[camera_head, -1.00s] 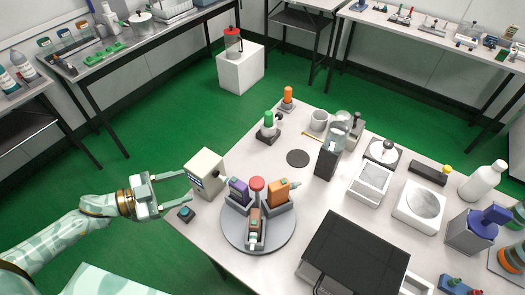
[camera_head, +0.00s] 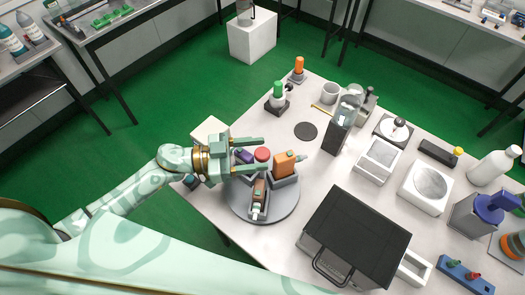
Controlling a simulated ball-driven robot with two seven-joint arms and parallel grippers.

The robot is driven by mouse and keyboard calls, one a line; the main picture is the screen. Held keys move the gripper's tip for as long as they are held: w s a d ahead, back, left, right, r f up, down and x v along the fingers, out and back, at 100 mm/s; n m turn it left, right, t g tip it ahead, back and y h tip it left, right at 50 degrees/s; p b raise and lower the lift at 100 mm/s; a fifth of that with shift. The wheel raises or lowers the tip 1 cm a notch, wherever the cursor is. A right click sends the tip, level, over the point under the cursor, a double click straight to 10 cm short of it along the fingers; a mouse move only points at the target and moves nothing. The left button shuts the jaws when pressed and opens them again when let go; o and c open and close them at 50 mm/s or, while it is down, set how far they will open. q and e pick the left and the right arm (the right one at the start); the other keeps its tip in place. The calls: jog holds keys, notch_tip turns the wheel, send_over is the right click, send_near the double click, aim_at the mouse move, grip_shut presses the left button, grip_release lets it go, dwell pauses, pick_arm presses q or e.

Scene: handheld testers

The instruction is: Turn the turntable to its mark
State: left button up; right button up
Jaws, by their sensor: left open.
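The turntable (camera_head: 283,208) is a round grey disc near the left front edge of the white table. It has a red knob (camera_head: 262,154) at its centre. Around the knob are grey holders with an orange tester (camera_head: 284,164), a brown tester (camera_head: 259,192) and a purple tester (camera_head: 244,157), which is partly covered by my gripper. My left gripper (camera_head: 259,155) is open, with its fingers reaching over the turntable from the left, on either side of the knob as seen from above. I cannot tell whether they touch it. I cannot make out a mark. My right gripper is not in view.
A cream box (camera_head: 211,131) stands behind my left gripper, partly hidden. A black-topped box (camera_head: 357,232) stands close right of the turntable. A dark round pad (camera_head: 306,131) and a green-capped bottle (camera_head: 278,90) are farther back. The table between is clear.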

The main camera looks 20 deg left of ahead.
pick_arm(q)
jog(key=shift+x, duration=1.05)
grip_shut()
jog(key=shift+a+g, duration=0.1)
jog(key=shift+g, duration=0.2)
